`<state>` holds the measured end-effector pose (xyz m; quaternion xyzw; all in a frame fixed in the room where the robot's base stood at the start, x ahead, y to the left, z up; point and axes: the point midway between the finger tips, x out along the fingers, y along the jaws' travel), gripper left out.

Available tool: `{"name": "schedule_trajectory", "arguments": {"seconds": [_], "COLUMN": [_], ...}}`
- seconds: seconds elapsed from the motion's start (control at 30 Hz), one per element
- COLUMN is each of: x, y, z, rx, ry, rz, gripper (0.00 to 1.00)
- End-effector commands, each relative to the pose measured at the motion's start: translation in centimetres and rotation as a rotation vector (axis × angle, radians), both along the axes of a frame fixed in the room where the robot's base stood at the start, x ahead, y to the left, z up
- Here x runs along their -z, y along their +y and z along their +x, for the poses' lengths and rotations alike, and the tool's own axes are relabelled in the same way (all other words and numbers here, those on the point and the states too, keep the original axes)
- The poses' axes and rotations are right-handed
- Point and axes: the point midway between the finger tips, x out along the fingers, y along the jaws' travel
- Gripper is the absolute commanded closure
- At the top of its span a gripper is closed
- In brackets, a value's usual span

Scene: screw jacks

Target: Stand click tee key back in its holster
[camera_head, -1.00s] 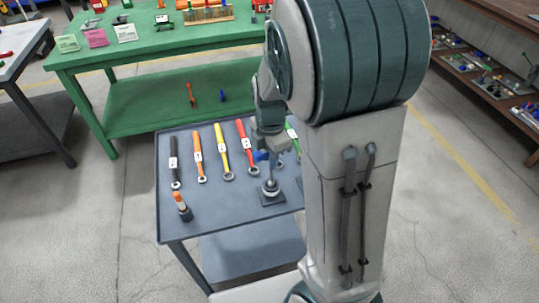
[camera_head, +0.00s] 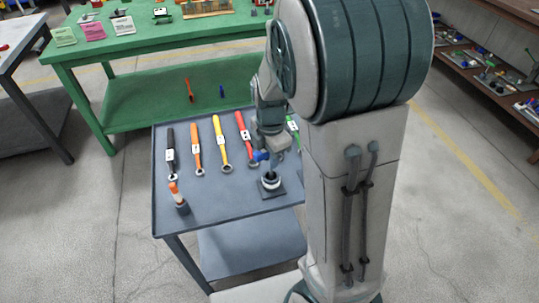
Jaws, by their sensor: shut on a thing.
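My gripper (camera_head: 275,147) is over the right part of the grey cart, partly hidden by my own arm. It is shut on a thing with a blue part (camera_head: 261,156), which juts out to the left. This seems to be the tee key, but its full shape does not show. Just below stands a metal fixture (camera_head: 271,182) with a round body on a dark square base. I cannot tell whether the held thing touches it. A small dark block with an orange upright piece (camera_head: 175,188) stands at the cart's front left. I cannot tell which of these is the holster.
Several coloured wrenches lie in a row on the cart (camera_head: 218,205): black (camera_head: 171,155), orange (camera_head: 195,150), yellow (camera_head: 221,140), red (camera_head: 243,135), and a green one (camera_head: 293,128) partly hidden. A green bench (camera_head: 150,42) stands behind. The cart's front middle is clear.

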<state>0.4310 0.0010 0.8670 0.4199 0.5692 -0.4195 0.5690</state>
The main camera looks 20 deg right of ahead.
Motion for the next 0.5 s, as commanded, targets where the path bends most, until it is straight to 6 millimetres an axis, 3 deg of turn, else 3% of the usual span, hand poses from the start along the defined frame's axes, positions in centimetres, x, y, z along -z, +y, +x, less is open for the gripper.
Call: {"name": "schedule_trajectory", "arguments": {"seconds": [0.23, 0.27, 0.33, 0.5], "x": [0.02, 0.02, 0.02, 0.03], "y": [0.0, 0.0, 0.0, 0.0], "z": [0.02, 0.02, 0.02, 0.01], "rx": [0.0, 0.0, 0.0, 0.0], "ry": [-0.001, -0.001, -0.001, -0.001], "rz": [0.0, 0.0, 0.0, 0.0], "gripper": [1.0, 0.75, 0.55, 0.55]}}
